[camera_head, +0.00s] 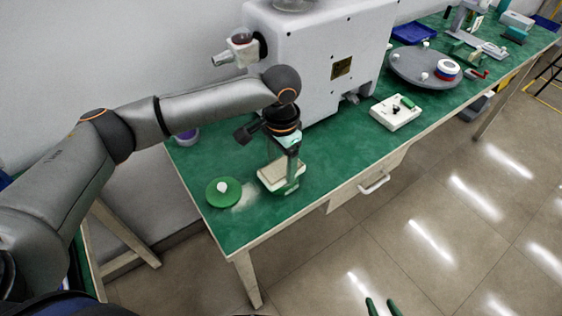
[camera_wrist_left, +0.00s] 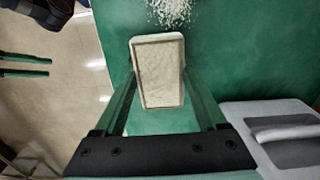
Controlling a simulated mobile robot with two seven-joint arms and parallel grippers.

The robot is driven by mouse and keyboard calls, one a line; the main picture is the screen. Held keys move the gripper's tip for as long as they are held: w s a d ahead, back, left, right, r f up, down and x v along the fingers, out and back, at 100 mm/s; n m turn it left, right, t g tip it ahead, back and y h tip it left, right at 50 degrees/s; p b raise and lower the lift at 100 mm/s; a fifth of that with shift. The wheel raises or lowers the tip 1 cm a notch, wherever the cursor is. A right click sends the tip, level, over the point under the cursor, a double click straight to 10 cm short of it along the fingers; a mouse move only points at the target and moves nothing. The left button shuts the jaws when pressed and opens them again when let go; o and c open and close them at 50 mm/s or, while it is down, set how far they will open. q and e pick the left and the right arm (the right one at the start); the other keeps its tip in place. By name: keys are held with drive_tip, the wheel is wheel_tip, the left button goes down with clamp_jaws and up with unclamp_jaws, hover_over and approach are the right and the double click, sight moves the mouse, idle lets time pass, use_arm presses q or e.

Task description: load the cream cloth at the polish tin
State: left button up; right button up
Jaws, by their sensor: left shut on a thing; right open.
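A cream rectangular pad with a raised rim, seemingly the cream cloth (camera_head: 270,175), is at my left gripper (camera_head: 289,187), near the table's front edge. In the left wrist view the pad (camera_wrist_left: 158,68) lies between the two green fingers of my left gripper (camera_wrist_left: 159,76), which is shut on it. I cannot tell whether the pad touches the table. No tin is clearly labelled as polish; a low green disc with a white knob (camera_head: 224,191) lies left of the pad. My right gripper (camera_head: 380,303) is open and empty over the floor, and shows in the left wrist view (camera_wrist_left: 48,66).
White granules (camera_head: 245,195) lie between disc and pad. A large white machine (camera_head: 325,60) stands behind. A small purple container (camera_head: 187,137) is at the back left. A white box (camera_head: 396,112) and a grey turntable (camera_head: 410,72) with a red, white and blue tin (camera_head: 447,69) are right.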

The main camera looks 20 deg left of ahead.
sight(281, 168)
idle(0.3)
use_arm(q)
wheel_tip(281, 168, up, 2)
drive_tip(key=p, duration=0.3)
drive_tip(key=shift+r, duration=0.15)
drive_tip(key=shift+r+p, duration=0.75)
drive_tip(key=shift+p, duration=0.3)
wheel_tip(281, 168, up, 3)
drive_tip(key=p, duration=0.4)
drive_tip(key=shift+r+p, duration=0.2)
drive_tip(key=shift+p, duration=0.15)
drive_tip(key=shift+f, duration=0.1)
